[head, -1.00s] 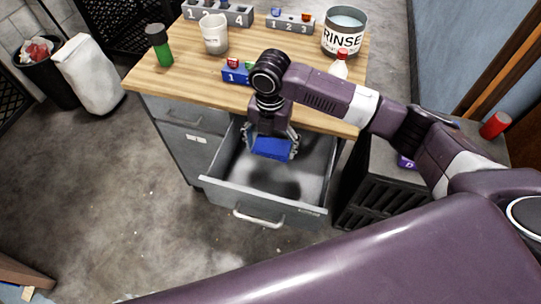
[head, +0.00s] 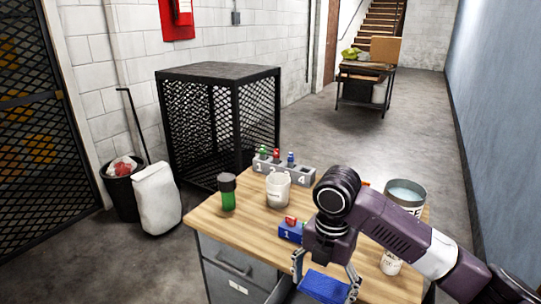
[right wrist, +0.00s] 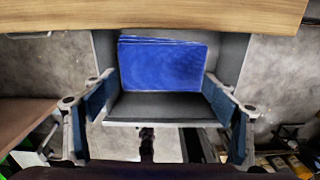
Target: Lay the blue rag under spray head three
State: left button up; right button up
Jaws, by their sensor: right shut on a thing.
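The blue rag (head: 325,287) is a folded, flat bundle low in the head view, over the open drawer. My right gripper (head: 325,272) points down and is shut on the rag, a finger at each side. In the right wrist view the rag (right wrist: 163,64) shows as a layered blue block in front of the fingers, with the grey drawer (right wrist: 160,106) around and below it. My left gripper is not in view.
A mesh cage (head: 218,125) stands behind. A cart (head: 366,85) stands down the open corridor.

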aim_at(342, 302)
jog(key=m, duration=0.2)
jog(key=s+m, duration=0.1)
jog(key=shift+d+r+m, duration=0.35)
jog(key=shift+r+m, duration=0.05)
jog(key=m, duration=0.2)
jog(key=s+m, duration=0.1)
jog(key=shift+s+d+r, duration=0.1)
jog(key=shift+d+r, duration=0.1)
jog(key=shift+r, duration=0.05)
jog(key=s+m, duration=0.1)
jog(key=m, duration=0.1)
jog(key=s+m, duration=0.1)
jog(key=m, duration=0.1)
jog(key=d+m, duration=0.1)
jog(key=m, duration=0.2)
jog(key=shift+s+r, duration=0.4)
jog(key=shift+s+d+m, duration=0.15)
jog(key=shift+s+m, duration=0.2)
jog(key=shift+m, duration=0.45)
jog(key=s+d+m, duration=0.2)
jog(key=s+m, duration=0.5)
jog(key=m, duration=0.6)
jog(key=shift+s+r, duration=0.25)
jog(key=shift+w+r, duration=0.1)
jog(key=shift+w, duration=0.05)
